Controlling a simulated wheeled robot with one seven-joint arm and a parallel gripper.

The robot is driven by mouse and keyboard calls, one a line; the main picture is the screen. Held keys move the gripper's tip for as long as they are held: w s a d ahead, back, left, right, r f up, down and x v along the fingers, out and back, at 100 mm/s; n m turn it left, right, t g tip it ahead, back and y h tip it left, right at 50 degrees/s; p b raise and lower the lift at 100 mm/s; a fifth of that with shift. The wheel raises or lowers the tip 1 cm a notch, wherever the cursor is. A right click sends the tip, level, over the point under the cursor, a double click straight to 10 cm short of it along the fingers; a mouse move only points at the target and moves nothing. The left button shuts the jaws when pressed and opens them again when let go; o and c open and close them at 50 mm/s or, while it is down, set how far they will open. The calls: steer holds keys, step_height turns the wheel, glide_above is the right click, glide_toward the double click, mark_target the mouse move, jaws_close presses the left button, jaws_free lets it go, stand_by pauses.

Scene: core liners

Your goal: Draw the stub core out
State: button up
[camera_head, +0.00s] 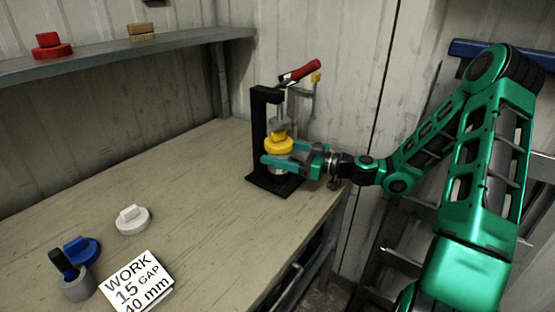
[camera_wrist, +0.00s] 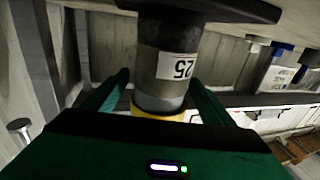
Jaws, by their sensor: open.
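A yellow knobbed core (camera_head: 278,145) sits in the black press stand (camera_head: 259,125), on top of a grey cylinder. In the wrist view the grey cylinder (camera_wrist: 155,62) carries a white label reading 25, upside down, and a yellow band (camera_wrist: 158,114) shows at its end nearest my gripper. My gripper (camera_head: 281,154) is open, with one green finger on each side of the yellow core and cylinder. In the wrist view the fingers stand apart from the cylinder with small gaps. Whether either finger touches the yellow part is hidden.
A red-handled lever (camera_head: 300,71) rises above the stand. A white core (camera_head: 132,220), a blue core (camera_head: 82,250), a grey cup (camera_head: 76,287) with a dark piece in it and a card (camera_head: 137,282) reading WORK 15 GAP 40 mm lie front left. The shelf (camera_head: 100,63) holds red and wooden pieces. Mid-bench is clear.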

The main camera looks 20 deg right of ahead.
steer(key=c, duration=1)
steer(key=shift+c, duration=0.7)
steer(key=shift+r, duration=0.35)
steer(key=s+d, duration=0.8)
steer(key=s, duration=0.4)
steer(key=shift+d, duration=0.4)
stand_by(1.5)
steer(key=shift+s, duration=0.1)
steer(key=shift+r, duration=0.1)
steer(key=shift+r, duration=2.45)
